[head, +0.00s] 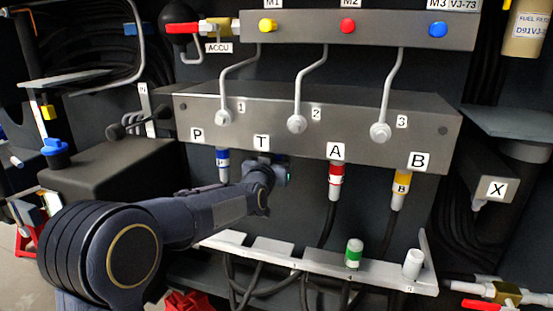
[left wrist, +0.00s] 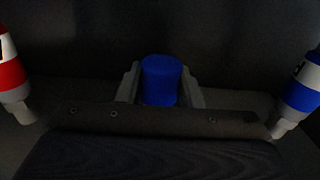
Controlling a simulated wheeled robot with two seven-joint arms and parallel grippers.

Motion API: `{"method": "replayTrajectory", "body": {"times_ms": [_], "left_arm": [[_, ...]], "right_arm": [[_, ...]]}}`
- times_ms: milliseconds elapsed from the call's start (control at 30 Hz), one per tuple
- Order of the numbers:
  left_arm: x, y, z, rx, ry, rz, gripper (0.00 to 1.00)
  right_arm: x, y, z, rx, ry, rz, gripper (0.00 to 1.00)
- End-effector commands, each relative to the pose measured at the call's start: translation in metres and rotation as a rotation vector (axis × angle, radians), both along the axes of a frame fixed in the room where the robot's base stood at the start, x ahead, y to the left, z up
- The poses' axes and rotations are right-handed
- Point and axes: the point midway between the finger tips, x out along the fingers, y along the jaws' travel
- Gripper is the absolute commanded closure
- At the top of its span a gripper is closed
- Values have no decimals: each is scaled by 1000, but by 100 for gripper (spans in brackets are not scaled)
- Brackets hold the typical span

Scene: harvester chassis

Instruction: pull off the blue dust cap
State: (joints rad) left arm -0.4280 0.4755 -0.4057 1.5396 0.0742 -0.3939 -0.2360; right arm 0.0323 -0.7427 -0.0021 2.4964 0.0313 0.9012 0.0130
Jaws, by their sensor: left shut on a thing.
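The blue dust cap (left wrist: 160,80) is a short blue cylinder in the middle of the left wrist view. The two grey fingers of my left gripper (left wrist: 160,92) are shut on it from both sides. In the head view my left gripper (head: 278,174) is just under the T label (head: 262,142) of the grey valve block (head: 300,110), between the P and A ports. I cannot tell whether the cap still touches the T port. My right gripper is not in view.
A blue P coupling (head: 222,165) hangs left of my gripper. A red A coupling (head: 335,181) and a yellow B coupling (head: 400,188) with hoses hang to its right. Below is a light rail (head: 290,255) with a green-banded coupling (head: 354,253) and a white one (head: 413,264).

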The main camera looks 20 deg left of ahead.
Motion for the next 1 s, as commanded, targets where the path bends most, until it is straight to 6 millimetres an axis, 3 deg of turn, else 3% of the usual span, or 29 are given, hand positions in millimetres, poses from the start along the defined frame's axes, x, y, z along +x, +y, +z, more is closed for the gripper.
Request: {"method": "replayTrajectory", "body": {"times_ms": [700, 1000], "left_arm": [[0, 0, -38, 0, -1, 0, 100], [0, 0, -39, 0, -1, 0, 100]], "right_arm": [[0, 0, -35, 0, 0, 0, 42], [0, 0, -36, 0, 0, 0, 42]]}}
